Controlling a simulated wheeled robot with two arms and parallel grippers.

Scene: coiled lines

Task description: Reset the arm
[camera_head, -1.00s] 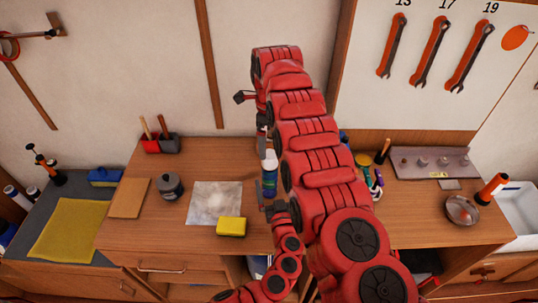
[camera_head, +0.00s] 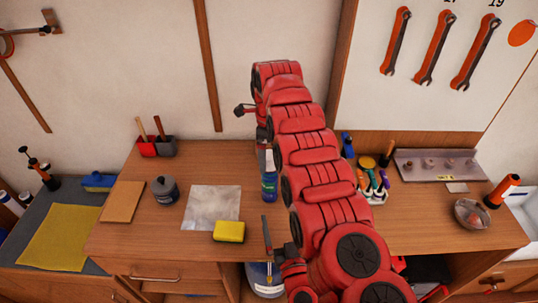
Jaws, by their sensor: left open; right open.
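My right arm (camera_head: 320,165) is a thick red segmented arm that rises from the lower right across the middle of the workbench. My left gripper (camera_head: 268,238) is open and empty at the bench's front edge, below the bottle. Most of my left arm is hidden behind the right arm or out of frame.
The wooden workbench (camera_head: 150,235) holds a yellow sponge (camera_head: 229,231), a grey sheet (camera_head: 212,208), a dark pot (camera_head: 165,189) and a brown board (camera_head: 122,201). At right are a tool holder (camera_head: 373,185), a metal bowl (camera_head: 472,214) and an orange-handled tool (camera_head: 502,191). Wrenches (camera_head: 396,41) hang behind.

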